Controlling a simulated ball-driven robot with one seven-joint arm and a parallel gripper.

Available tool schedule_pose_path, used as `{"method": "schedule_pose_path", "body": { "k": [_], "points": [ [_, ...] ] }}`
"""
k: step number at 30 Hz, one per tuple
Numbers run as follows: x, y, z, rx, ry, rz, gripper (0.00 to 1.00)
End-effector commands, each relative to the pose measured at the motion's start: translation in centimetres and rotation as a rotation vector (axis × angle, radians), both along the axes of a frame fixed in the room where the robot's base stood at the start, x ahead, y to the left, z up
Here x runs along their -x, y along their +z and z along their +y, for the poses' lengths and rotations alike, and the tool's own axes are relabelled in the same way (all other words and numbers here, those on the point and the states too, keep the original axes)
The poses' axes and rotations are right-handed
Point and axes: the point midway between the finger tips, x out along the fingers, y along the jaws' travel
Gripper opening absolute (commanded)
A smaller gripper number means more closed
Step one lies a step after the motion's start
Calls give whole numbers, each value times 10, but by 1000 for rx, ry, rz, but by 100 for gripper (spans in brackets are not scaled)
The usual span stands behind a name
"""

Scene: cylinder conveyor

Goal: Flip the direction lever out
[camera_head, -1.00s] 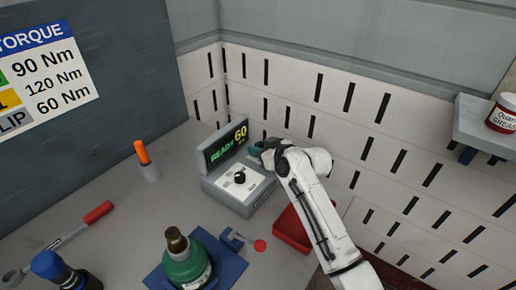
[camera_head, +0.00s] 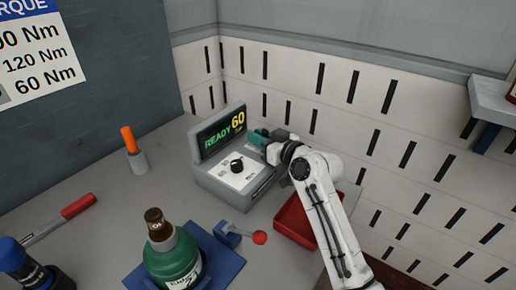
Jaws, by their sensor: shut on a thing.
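My gripper (camera_head: 270,144) is at the right side of a grey control console (camera_head: 213,179), beside its screen. It is shut on a small teal thing (camera_head: 258,136), only partly visible behind the fingers. Whether the teal thing touches the console I cannot tell. The console screen reads READY 60, and a black knob (camera_head: 237,165) sits on its white panel. I cannot make out a direction lever for certain. A red-ball lever (camera_head: 259,237) sticks out from the blue fixture (camera_head: 226,260), apart from my gripper.
A green bottle-like part (camera_head: 172,265) stands in the blue fixture. A red tray (camera_head: 293,226) lies below my arm. An orange-handled tool stands in a cup (camera_head: 138,161). A red-handled wrench (camera_head: 77,206) lies at left. A slotted wall stands behind; the bench's middle left is clear.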

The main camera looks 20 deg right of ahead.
Motion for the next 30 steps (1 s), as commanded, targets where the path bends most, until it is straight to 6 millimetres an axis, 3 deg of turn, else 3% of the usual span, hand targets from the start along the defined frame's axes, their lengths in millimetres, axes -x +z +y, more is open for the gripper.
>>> {"method": "schedule_pose_path", "body": {
  "k": [18, 19, 26, 30],
  "points": [
    [1, 13, -5, -39, -8, -74, 0],
    [1, 13, -5, -39, -8, -74, 20],
    [1, 10, -4, -38, -6, -68, 41],
    [1, 7, -3, -38, -4, -64, 41]
  ]
}}
